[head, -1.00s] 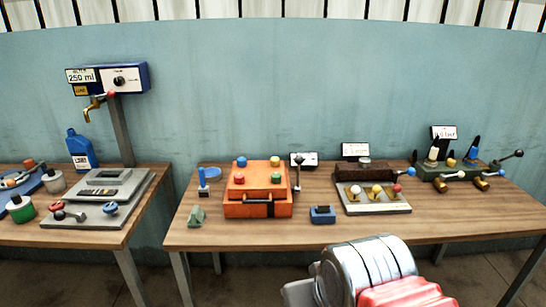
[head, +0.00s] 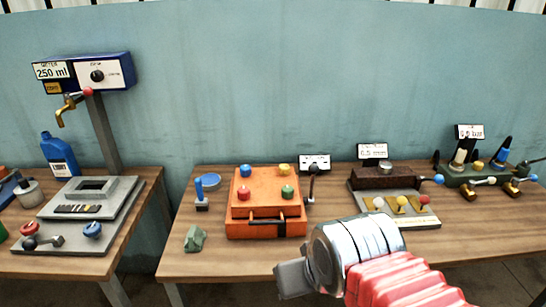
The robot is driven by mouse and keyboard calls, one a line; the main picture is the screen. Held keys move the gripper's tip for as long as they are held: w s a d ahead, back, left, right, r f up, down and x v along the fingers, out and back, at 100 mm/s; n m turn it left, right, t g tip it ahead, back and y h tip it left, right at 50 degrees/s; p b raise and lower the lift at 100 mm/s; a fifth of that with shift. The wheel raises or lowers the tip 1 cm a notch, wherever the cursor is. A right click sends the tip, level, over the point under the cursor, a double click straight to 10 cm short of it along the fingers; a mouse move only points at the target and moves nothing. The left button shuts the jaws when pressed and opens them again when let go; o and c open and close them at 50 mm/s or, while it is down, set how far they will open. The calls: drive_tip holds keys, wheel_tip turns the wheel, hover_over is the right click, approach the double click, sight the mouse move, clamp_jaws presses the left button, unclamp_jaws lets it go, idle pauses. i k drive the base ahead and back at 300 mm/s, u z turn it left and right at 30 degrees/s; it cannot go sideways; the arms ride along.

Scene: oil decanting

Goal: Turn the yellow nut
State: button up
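The yellow nut (head: 284,169) sits at the back right on top of an orange box (head: 265,229) on the wooden table. A blue nut (head: 246,170), a red nut (head: 243,192) and a green nut (head: 287,191) share the same top. The box has a dark handle on its front. My gripper (head: 292,279) shows only partly, as a grey block at the end of my arm, in front of the table and apart from the nut. Its fingers cannot be made out, so I cannot tell whether it is open or shut.
A black lever (head: 312,182) stands right of the orange box. A green block (head: 195,238) and a blue-handled tool (head: 202,198) lie to its left. A gap separates the left table (head: 135,225).

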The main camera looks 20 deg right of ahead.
sight(284, 169)
drive_tip(key=z, duration=0.05)
drive_tip(key=i, duration=1)
